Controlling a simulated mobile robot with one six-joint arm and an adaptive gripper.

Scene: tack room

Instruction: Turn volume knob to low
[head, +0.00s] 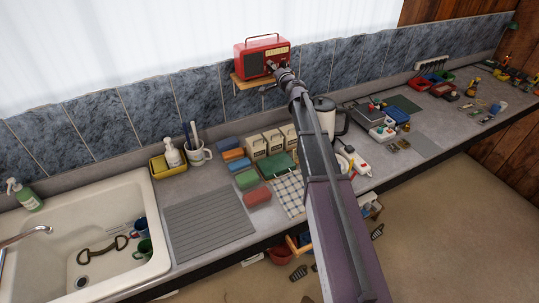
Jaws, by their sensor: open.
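A red radio (258,55) with a carrying handle stands on a small wooden shelf (243,84) on the tiled wall, above the counter. Its front has a dark speaker grille on the left and a pale dial panel on the right. My gripper (272,66) is at the lower right part of the radio's front, below the dial panel. It is open, but the fingers are small in the picture. The volume knob is hidden or too small to make out, and I cannot tell whether the fingers touch it.
My arm reaches over the grey counter (181,190). A white sink (93,240) is at the left. Sponges, boxes, a checked cloth (289,194), a pitcher (325,115) and a white power strip (356,160) stand below the arm. Space around the radio is clear.

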